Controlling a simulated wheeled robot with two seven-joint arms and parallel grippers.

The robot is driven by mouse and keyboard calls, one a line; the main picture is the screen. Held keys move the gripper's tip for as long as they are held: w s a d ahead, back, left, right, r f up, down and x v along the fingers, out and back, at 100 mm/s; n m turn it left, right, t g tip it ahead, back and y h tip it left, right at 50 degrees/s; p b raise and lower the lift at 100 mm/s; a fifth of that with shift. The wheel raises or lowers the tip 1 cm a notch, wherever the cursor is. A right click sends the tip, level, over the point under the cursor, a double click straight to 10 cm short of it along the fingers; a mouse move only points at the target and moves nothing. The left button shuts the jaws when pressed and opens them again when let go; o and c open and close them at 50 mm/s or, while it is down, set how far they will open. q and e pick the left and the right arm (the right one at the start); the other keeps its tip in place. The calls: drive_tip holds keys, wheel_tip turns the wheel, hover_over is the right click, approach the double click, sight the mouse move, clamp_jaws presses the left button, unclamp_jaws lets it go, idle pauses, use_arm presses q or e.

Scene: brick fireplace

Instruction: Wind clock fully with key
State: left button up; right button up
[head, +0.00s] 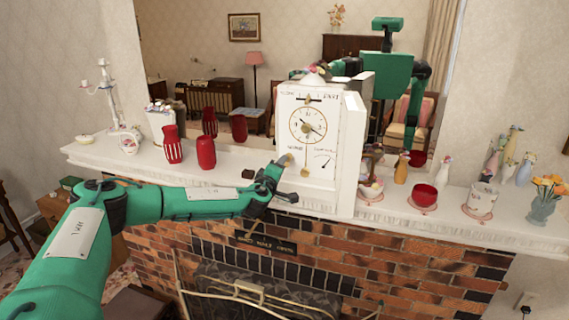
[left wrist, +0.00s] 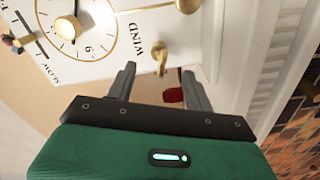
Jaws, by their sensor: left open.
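The white clock (head: 315,165) stands upright on the mantel, with a round gold-rimmed dial, a pendulum and a "WIND" label. It also shows turned in the left wrist view (left wrist: 110,62). A small gold key-like piece (left wrist: 160,58) sits on the clock face beside "WIND". My left gripper (head: 286,180) is in front of the clock's lower left. Its jaws are open and empty in the left wrist view (left wrist: 158,74), with the gold piece between or just beyond the fingertips. Whether they touch it, I cannot tell. My right gripper is not directly in view.
Red vases (head: 206,152) stand left of the clock on the white mantel (head: 240,182). Right of it are a red bowl (head: 423,196), a floral cup (head: 481,201) and figurines. A mirror (head: 290,30) behind reflects the room and me. Brick (head: 400,270) lies below.

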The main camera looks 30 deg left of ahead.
use_arm(q)
drive_tip(key=shift+v, duration=2.15)
drive_tip(key=shift+c, duration=0.2)
